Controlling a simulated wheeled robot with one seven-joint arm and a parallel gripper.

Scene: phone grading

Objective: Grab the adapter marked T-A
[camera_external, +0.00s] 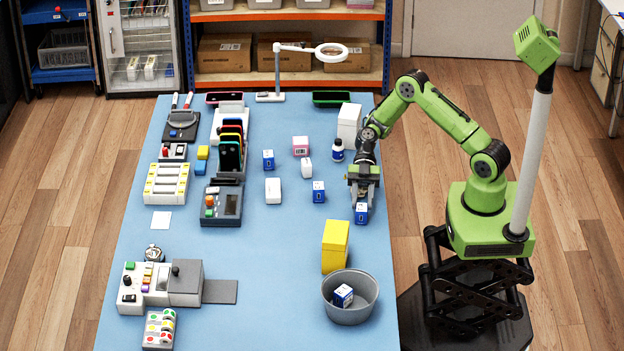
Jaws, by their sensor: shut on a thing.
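My gripper (362,200) points down near the table's right edge and is shut on a small blue-and-white box (361,216). The held box shows just below the fingers. I cannot tell whether it touches the table. Similar blue-and-white boxes stand at the middle right (318,192) and further back (268,160), and another blue-and-white box (343,295) lies in the grey bowl (350,315). These look like adapters, but their markings are too small to read, so I cannot tell which is T-A.
On the blue table (270,265), a yellow box (335,246) stands between my gripper and the bowl. A phone rack (231,152) and devices line the left. The table's centre front is clear.

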